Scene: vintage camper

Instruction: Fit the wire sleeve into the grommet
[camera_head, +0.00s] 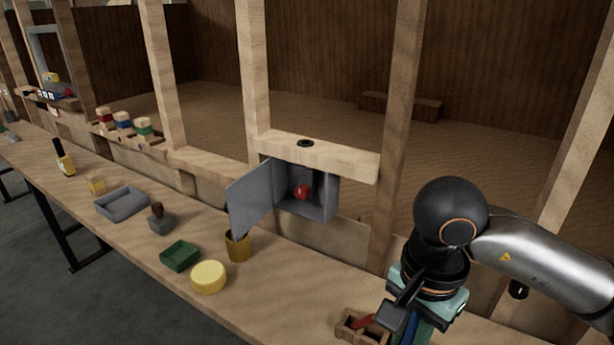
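The grommet is most likely the small black ring (305,143) lying on top of the wooden crosspiece (345,160) above the open grey box. I cannot pick out the wire sleeve with certainty. A small red piece (362,321) lies in a little wooden tray (345,331) at the lower right. My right gripper (400,325) points down just right of this tray, far from the black ring. Its fingers are partly hidden and run towards the bottom edge, so its opening and any held thing cannot be made out. My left gripper is not in view.
The grey box (318,205) holds a red ball-like part (302,192); its door (250,198) stands open to the left. A mustard cup (238,246), yellow round lid (209,277), green tray (180,256) and grey tray (122,203) stand on the bench. Upright posts rise behind.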

